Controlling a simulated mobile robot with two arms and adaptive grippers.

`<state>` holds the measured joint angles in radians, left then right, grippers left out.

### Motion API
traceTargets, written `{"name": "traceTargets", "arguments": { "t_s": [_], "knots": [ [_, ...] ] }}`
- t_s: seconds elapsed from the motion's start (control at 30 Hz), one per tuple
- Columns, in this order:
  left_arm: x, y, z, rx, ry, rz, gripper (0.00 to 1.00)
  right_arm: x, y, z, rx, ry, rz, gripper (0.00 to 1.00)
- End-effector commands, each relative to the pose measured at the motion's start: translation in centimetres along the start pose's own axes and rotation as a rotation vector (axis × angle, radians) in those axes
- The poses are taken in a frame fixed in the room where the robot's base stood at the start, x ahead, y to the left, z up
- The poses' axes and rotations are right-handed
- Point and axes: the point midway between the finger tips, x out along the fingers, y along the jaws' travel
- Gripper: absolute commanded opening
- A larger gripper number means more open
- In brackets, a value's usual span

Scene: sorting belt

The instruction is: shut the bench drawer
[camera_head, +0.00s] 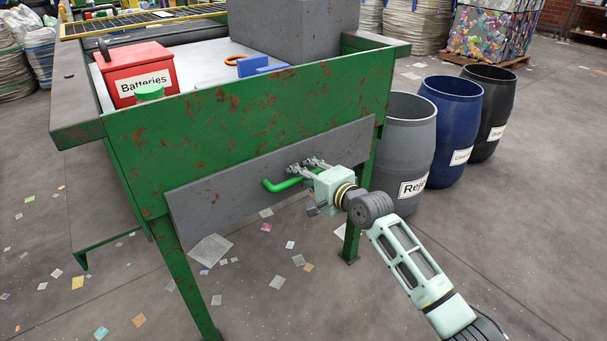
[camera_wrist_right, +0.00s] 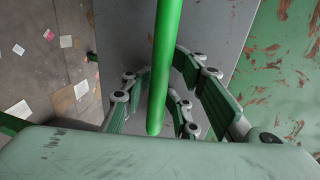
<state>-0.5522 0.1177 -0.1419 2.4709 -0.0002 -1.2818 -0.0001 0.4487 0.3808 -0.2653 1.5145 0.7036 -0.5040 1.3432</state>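The bench drawer has a long grey front (camera_head: 225,195), set below the rusty green side of the bench. Its front stands before the green panel; how far out it is, I cannot tell. A green bar handle (camera_head: 276,186) sticks out from it. My right gripper (camera_head: 306,165) is at the handle's right part. In the right wrist view the handle (camera_wrist_right: 167,60) runs between the spread fingers, with gaps visible on both sides, so the gripper looks open around it. The handle's far end is hidden behind the gripper. My left gripper is not in view.
On the bench (camera_head: 125,140) stand a red Batteries box (camera_head: 140,75), a grey block (camera_head: 290,30) and blue and orange pieces. Grey (camera_head: 405,135), blue (camera_head: 450,120) and black (camera_head: 490,105) barrels stand at the right. Scraps litter the floor; the floor at front right is open.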

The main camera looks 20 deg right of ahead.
Motion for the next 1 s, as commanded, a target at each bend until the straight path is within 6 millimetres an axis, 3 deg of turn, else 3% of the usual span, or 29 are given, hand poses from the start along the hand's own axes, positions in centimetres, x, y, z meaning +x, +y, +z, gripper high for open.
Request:
{"name": "traceTargets", "arguments": {
  "t_s": [0.47, 1.0],
  "knots": [
    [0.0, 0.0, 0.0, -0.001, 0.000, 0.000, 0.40, -0.7, 0.0, 0.0, 0.001, -0.001, 0.000, 0.33],
    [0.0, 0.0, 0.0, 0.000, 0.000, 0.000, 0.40, -10.3, 0.2, 0.0, -0.001, 0.000, 0.002, 0.33]
  ]
}}
